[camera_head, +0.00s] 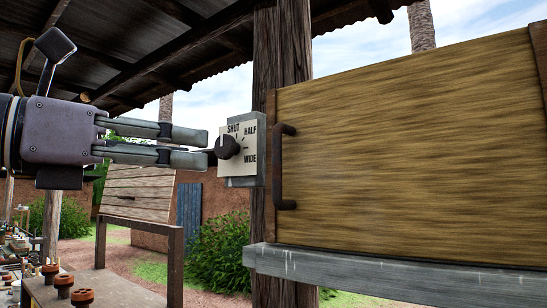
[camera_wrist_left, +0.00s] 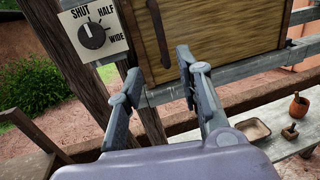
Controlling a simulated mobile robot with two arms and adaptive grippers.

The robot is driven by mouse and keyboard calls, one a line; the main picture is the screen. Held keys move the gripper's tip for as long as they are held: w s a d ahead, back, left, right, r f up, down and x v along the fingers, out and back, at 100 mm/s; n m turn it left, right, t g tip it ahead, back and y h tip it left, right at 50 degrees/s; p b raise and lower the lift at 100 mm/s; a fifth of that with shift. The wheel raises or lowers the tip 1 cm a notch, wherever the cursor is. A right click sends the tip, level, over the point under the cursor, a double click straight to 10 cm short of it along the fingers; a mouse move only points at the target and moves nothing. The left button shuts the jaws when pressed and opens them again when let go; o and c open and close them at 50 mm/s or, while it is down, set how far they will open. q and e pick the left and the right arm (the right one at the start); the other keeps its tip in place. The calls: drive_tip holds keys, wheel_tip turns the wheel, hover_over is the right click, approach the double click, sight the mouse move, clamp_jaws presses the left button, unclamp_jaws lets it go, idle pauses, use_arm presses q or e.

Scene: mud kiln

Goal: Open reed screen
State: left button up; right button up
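The reed screen (camera_head: 410,150) is a wide yellow-brown panel on the right of the head view, standing above a grey rail, with a dark upright handle (camera_head: 285,165) at its left edge. Left of the handle, a pale dial plate marked SHUT, HALF and WIDE (camera_head: 249,158) carries a round black knob (camera_head: 228,147). In the left wrist view the white mark on the knob (camera_wrist_left: 91,35) points towards SHUT. My left gripper (camera_head: 207,149) is open and empty, its fingertips close to the knob in the head view; contact cannot be told. My right gripper is not in view.
A dark wooden post (camera_head: 283,60) stands behind the dial. The grey rail (camera_head: 390,276) runs under the screen. A slatted board on legs (camera_head: 137,190) stands behind my gripper. In the wrist view, a bench at right holds a shallow tray (camera_wrist_left: 250,129) and a mortar (camera_wrist_left: 299,106).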

sight(273, 162)
use_arm(q)
drive_tip(key=p+x, duration=0.6)
drive_tip(key=x, duration=0.9)
drive_tip(key=shift+r, duration=0.1)
drive_tip(key=shift+w+d, duration=0.3)
drive_tip(key=shift+d, duration=0.1)
drive_tip(key=shift+c, duration=0.6)
clamp_jaws()
